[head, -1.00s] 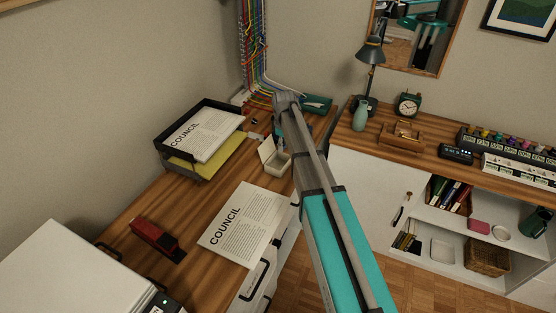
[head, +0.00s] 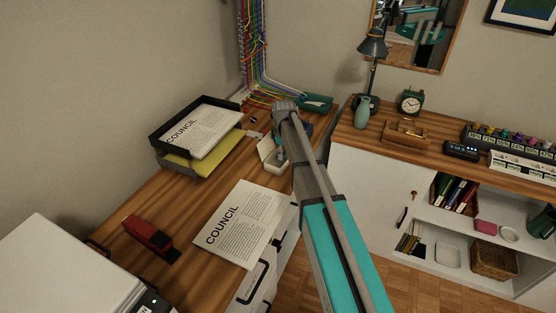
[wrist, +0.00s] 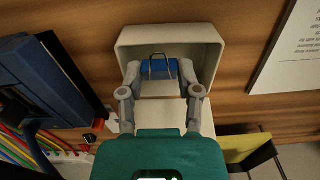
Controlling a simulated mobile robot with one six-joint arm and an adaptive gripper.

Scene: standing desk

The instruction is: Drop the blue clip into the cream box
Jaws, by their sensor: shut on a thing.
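The small blue binder clip (wrist: 158,68) with wire handles is between the fingertips of my gripper (wrist: 159,73), which is shut on it. The cream box (wrist: 215,46) is open and lies right below the clip in the wrist view. The clip shows against the box's opening, near the lid side; how far above or inside it is, I cannot tell. In the head view the cream box (head: 275,167) stands near the desk's right edge, its lid tilted up. My gripper (head: 281,152) is over it there, and the clip is too small to make out.
A paper tray (head: 172,152) stands left of the box. A printed sheet (head: 240,225) and a red stapler (head: 150,238) lie nearer. A dark blue object (wrist: 45,80) stands close beside the box, and coloured cables (head: 253,60) run behind.

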